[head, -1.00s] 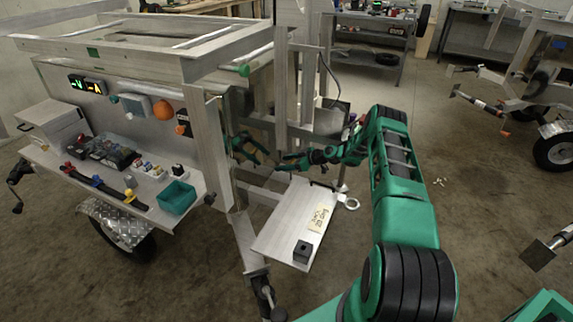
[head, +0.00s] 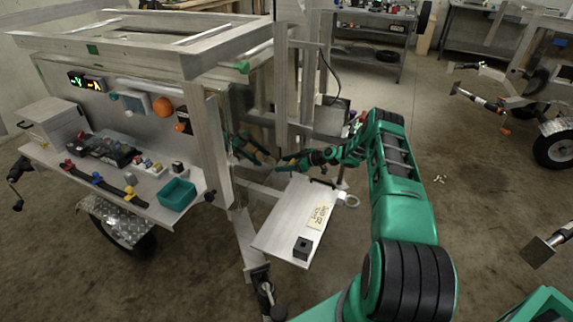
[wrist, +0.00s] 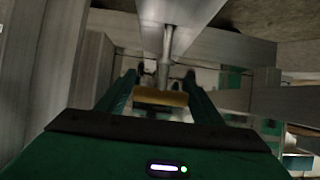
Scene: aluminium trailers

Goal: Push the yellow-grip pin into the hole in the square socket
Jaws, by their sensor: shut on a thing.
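My gripper (wrist: 161,80) is shut on the yellow grip (wrist: 160,98) of the pin in the wrist view. The pin's bare metal shaft (wrist: 166,55) runs away from the fingers, towards a pale metal beam. I cannot tell whether its tip touches anything. In the head view my gripper (head: 246,152) is beside the trailer's upright post, and the pin is too small to make out. A small dark square block (head: 303,248) with a darker top sits at the front of a pale board. I cannot tell whether this block is the socket; no hole shows clearly.
The pale board (head: 272,234) with a paper label (head: 318,215) lies low, right of the trailer post (head: 213,150). Left is a shelf with a teal bin (head: 177,195) and several small items. Metal beams crowd my gripper. Open floor lies right of my arm.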

